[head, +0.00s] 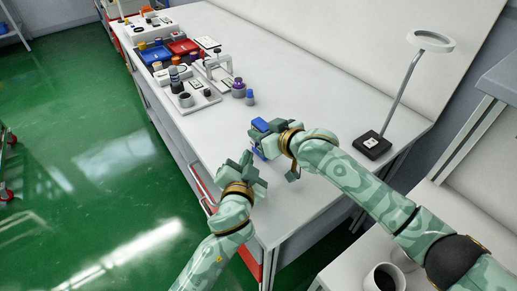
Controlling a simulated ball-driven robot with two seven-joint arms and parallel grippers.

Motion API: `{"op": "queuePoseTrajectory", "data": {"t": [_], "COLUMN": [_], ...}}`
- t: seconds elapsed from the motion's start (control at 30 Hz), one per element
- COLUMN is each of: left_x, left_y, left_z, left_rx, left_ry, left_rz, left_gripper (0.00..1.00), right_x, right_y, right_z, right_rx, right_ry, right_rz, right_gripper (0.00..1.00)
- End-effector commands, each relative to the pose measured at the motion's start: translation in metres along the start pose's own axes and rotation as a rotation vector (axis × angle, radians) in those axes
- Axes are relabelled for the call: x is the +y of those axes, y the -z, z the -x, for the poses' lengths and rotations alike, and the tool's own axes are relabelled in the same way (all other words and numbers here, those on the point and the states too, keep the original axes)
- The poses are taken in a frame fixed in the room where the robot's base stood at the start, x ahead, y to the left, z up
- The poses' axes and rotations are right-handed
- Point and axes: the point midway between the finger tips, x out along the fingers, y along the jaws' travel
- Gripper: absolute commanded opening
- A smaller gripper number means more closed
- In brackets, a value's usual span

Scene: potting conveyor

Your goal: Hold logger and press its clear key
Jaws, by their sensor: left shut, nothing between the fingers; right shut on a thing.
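The logger, a small blue block (260,125), is at my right gripper (264,138), which is shut on it above the front part of the white bench. The gripper covers much of the logger, and its clear key cannot be made out. My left gripper (245,161) is shut and empty. It is just below and left of the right gripper, near the bench's front edge, with its fingers pointing up toward the logger. Whether it touches the logger cannot be told.
A lamp with a ring head (431,41) stands on a black base (372,145) at the right. Red (184,46) and blue bins, jars and a white stand crowd the bench's far left. A white mug (384,278) is at the bottom right. The bench middle is clear.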

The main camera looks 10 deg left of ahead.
Motion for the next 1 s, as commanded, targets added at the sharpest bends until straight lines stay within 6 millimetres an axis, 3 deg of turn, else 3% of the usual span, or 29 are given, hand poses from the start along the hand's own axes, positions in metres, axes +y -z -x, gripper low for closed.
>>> {"op": "queuePoseTrajectory", "data": {"t": [0.3,1.0], "left_x": [-0.014,-0.015], "left_y": [-0.018,-0.02], "left_z": [0.019,0.02], "left_rx": [-0.007,-0.01], "left_ry": [0.001,0.002], "left_rz": [-0.009,-0.013], "left_gripper": [0.0,0.0], "right_x": [0.0,0.0], "right_y": [0.0,-0.001], "right_z": [0.0,0.0], "right_rx": [0.0,0.0], "right_ry": [0.001,0.001], "right_rz": [0.0,0.0], "right_gripper": [0.0,0.0]}}
